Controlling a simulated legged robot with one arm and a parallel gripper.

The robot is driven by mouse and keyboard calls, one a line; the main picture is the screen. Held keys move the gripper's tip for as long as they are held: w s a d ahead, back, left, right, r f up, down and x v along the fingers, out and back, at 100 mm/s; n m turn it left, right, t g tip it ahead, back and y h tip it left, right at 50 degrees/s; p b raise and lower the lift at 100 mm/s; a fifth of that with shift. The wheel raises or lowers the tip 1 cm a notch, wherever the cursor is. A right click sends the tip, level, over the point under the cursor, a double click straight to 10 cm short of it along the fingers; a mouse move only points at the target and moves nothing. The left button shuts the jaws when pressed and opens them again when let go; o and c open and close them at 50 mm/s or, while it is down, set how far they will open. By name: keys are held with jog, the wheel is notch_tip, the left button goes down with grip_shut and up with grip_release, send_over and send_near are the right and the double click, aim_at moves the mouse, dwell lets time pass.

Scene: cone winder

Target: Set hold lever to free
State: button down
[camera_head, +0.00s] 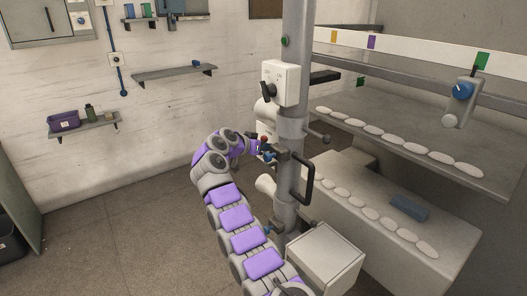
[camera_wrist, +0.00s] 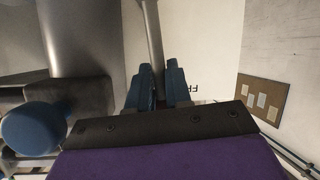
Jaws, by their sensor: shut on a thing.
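In the wrist view a slim grey lever (camera_wrist: 154,36) runs up from between the two blue fingertips of my gripper (camera_wrist: 160,84). The fingers are closed around its lower part. Dark lettering, partly hidden by the fingers, shows on a pale surface just right of them; only the first letters can be read. In the head view my gripper (camera_head: 262,149) is at the left side of the grey column (camera_head: 292,126), near a small red knob (camera_head: 264,139). The lever is too small and covered to make out there.
A blue round knob (camera_wrist: 32,128) is close left of my gripper in the wrist view. A black handle (camera_head: 309,180) sticks out right of the column. A white switch box (camera_head: 280,82) is above.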

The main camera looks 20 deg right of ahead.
jog(key=shift+s+d+r, duration=0.1)
jog(key=shift+d+r, duration=0.1)
jog(key=shift+r, duration=0.05)
jog(key=c, duration=1.1)
grip_release()
jog(key=shift+d, duration=0.1)
jog(key=shift+f, duration=0.1)
jog(key=shift+s+a, duration=0.1)
jog(key=shift+a, duration=0.3)
jog(key=p+v, duration=0.1)
jog(key=v, duration=1.5)
jog(key=shift+s+a+r, duration=0.2)
